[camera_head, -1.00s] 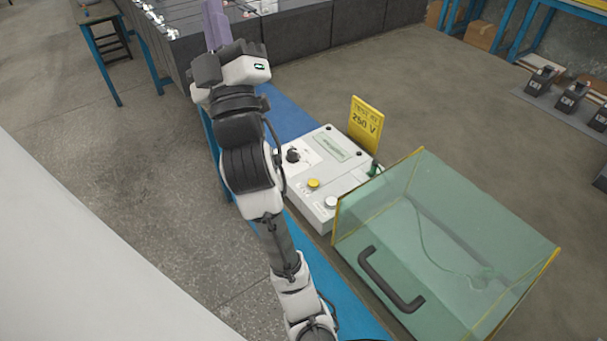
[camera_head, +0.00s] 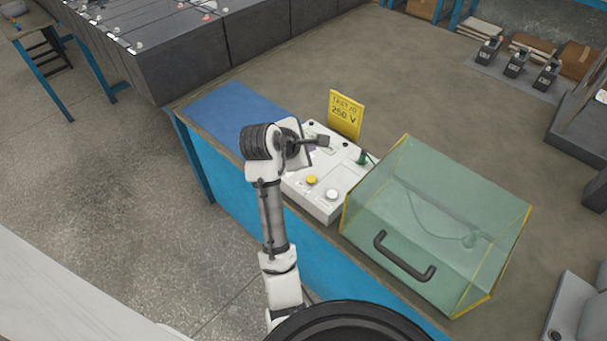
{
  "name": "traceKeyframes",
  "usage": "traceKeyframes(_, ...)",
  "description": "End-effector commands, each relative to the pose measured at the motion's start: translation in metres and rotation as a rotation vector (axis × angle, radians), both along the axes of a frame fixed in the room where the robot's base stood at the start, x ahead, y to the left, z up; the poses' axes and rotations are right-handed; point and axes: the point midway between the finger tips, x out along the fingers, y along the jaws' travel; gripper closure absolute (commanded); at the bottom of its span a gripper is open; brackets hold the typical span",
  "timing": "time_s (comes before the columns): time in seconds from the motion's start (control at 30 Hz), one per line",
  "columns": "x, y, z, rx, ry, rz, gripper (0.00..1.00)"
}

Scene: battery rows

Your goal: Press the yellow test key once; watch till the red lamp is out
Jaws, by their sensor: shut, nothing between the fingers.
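The white test box (camera_head: 322,211) sits on the blue bench. Its yellow key (camera_head: 311,180) is on the near part of the top, beside a round white button (camera_head: 332,194). I see no red lamp; part of the box's top is hidden behind my wrist. My gripper (camera_head: 322,141) is shut and empty, pointing right above the far part of the box. It is apart from the yellow key, which is in plain view nearer the camera.
A yellow "250 V" sign (camera_head: 346,115) stands behind the box. A clear greenish cover with a black handle (camera_head: 404,258) stands close to its right. A blue mat (camera_head: 225,108) lies free at left. Large dark battery blocks (camera_head: 190,62) stand at the back left.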

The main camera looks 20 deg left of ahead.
Motion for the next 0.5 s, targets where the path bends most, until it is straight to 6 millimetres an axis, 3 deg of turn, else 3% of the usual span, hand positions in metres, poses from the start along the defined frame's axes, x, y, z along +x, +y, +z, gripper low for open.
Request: traceKeyframes(0.5, -0.0022, -0.0046, -0.0067, -0.026, 0.028, -0.003, 1.00)
